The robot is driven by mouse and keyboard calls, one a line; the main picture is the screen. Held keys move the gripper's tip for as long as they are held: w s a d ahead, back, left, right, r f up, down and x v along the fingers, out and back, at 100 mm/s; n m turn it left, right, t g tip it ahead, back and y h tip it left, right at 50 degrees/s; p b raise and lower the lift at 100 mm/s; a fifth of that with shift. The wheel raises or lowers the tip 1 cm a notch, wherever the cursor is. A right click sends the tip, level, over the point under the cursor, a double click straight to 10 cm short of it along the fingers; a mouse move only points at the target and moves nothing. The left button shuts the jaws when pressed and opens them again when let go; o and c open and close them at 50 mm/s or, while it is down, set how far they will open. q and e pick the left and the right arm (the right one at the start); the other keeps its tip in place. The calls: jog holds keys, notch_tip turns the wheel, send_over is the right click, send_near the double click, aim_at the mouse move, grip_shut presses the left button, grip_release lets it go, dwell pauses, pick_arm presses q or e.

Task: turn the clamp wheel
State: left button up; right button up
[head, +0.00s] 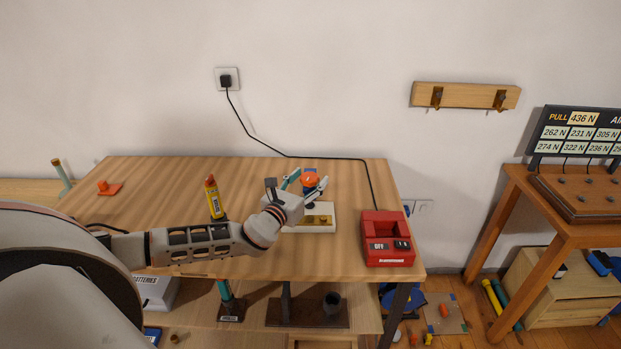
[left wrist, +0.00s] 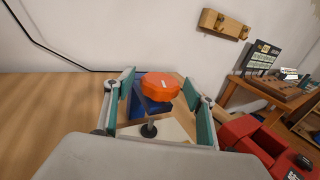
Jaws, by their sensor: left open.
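The clamp wheel is an orange, many-sided knob (left wrist: 160,85) on top of a blue clamp body (left wrist: 148,104). In the head view the wheel (head: 310,180) shows partly behind my gripper, above a pale base plate (head: 323,228) on the wooden table. My left gripper (left wrist: 160,105) is open. In the left wrist view its two green-padded fingers stand on either side of the wheel, with visible gaps. I cannot tell whether either finger touches it. In the head view my left gripper (head: 304,184) is at the clamp. My right gripper is not in view.
A red charger-like box (head: 387,240) stands on the table right of the clamp, with a black cable to the wall socket (head: 227,79). A yellow tube (head: 214,198) stands left of the clamp. A small orange item (head: 109,187) lies at the far left.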

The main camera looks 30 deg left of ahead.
pick_arm(q)
jog(key=shift+w, duration=0.55)
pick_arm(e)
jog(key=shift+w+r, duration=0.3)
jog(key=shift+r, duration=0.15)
pick_arm(q)
jog(key=c, duration=1.1)
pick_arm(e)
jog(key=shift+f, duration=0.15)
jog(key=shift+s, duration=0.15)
